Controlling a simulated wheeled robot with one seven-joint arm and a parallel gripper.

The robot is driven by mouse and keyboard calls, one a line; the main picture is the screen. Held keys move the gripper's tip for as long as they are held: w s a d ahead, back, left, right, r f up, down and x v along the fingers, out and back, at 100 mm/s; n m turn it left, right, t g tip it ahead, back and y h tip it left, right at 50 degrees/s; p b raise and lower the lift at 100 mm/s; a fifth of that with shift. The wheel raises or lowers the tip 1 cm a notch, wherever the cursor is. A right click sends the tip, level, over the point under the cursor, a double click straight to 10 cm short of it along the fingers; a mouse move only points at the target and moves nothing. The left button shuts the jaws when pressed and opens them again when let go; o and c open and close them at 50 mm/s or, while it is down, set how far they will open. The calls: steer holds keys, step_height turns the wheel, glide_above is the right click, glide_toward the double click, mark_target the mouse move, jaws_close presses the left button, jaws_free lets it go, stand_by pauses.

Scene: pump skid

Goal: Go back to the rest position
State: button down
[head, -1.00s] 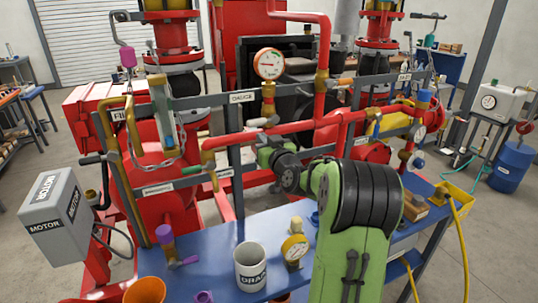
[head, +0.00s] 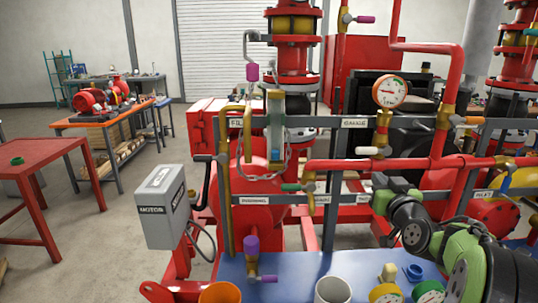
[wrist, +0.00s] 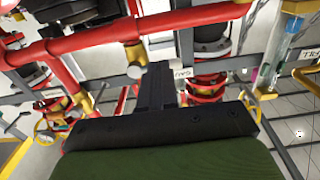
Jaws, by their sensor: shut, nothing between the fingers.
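My gripper (wrist: 157,84) shows in the wrist view as a dark bar with its two fingers together and nothing between them. In the head view my gripper (head: 379,184) is small and partly hidden by my green arm, at the right of the picture. It is in front of the pump skid's pipework, near the horizontal red pipe (head: 345,164). I cannot tell its exact distance from the pipe.
A blue bench (head: 290,268) below holds an orange cup (head: 220,293), a white mug (head: 332,291) and small fittings. A grey motor box (head: 163,207) stands left. A gauge (head: 391,92) is above the pipe. Open floor and a red table (head: 40,178) lie further left.

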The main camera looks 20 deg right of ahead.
steer(key=a+f+n+g+y, duration=0.1)
steer(key=a+n+g+y, duration=0.2)
steer(key=a, duration=1)
steer(key=s+a+f+g+y+p, duration=0.2)
steer(key=s+a+f+g, duration=0.15)
steer(key=s+a, duration=0.65)
steer(key=s+a+f+g, duration=0.2)
steer(key=s, duration=0.6)
steer(key=s+a+f+g, duration=0.3)
steer(key=s, duration=0.6)
steer(key=shift+a+f, duration=0.3)
steer(key=shift+a, duration=0.05)
steer(key=shift+d, duration=0.1)
